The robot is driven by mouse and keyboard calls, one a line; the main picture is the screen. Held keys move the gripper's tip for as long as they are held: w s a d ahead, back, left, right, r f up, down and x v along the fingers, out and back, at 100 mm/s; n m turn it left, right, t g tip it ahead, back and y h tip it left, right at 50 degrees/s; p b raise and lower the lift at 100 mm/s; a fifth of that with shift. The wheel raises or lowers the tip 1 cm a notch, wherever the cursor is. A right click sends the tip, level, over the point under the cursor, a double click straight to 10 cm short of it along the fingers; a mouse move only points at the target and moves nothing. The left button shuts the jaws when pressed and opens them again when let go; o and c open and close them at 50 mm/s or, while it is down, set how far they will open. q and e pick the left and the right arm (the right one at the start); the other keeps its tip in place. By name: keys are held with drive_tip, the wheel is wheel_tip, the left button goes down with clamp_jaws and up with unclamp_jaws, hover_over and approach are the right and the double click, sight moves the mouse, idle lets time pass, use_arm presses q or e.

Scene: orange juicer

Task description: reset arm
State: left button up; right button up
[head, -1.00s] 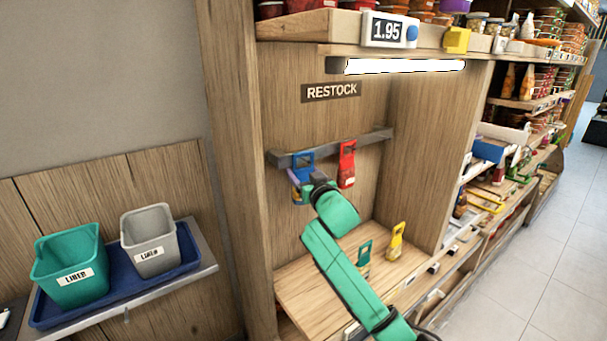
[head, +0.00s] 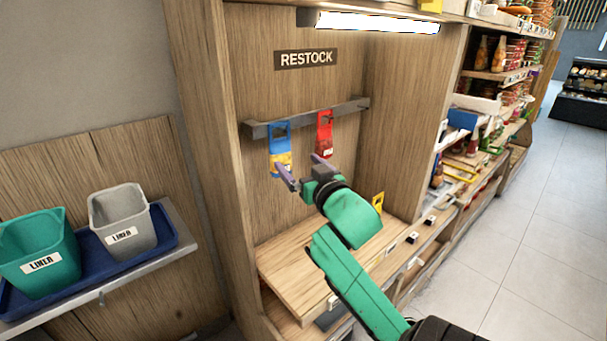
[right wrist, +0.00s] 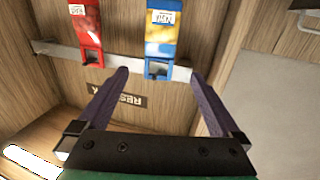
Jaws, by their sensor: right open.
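My right gripper (head: 303,172) is open and empty in front of the restock bay's rail (head: 305,119). Its two purple fingers are spread apart in the right wrist view (right wrist: 160,74). A blue and yellow packet (head: 280,150) hangs from the rail just beyond the fingers. A red packet (head: 324,134) hangs to its right. The wrist view appears upside down; there the blue packet (right wrist: 163,28) and red packet (right wrist: 87,32) show beyond the fingertips, not held. My left gripper is out of view.
A wooden shelf (head: 290,270) lies below, with a yellow packet (head: 378,202) partly behind my arm. Left, a blue tray (head: 165,238) holds a green bin (head: 40,252) and a grey bin (head: 120,218). Bay side walls flank the gripper; stocked shelves stand right.

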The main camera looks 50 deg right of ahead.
use_arm(q)
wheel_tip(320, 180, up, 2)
drive_tip(key=shift+p, duration=0.4)
use_arm(e)
drive_tip(key=shift+v, duration=1)
drive_tip(key=shift+w+r, duration=0.1)
